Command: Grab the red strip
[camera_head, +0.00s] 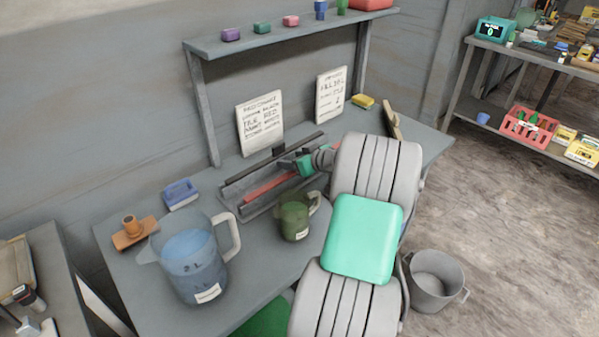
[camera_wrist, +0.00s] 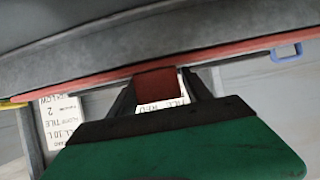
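The red strip (camera_head: 270,187) lies lengthwise in a long grey trough (camera_head: 246,205) on the workbench. In the wrist view the red strip (camera_wrist: 245,48) crosses the picture as a thin band, with a wider red tab in the middle. My gripper (camera_wrist: 158,84), with its green body and dark fingers, has one finger on each side of this tab. The fingers seem to touch both its sides, so it looks shut on it. In the head view my gripper (camera_head: 308,163) is at the strip's right end, and my arm hides the trough's far right.
A green mug (camera_head: 294,220) stands just in front of the trough, with a large blue jug (camera_head: 190,265) left of it. Two written cards (camera_head: 260,122) lean behind. A shelf (camera_head: 285,37) runs above. A grey bucket (camera_head: 434,278) stands on the floor.

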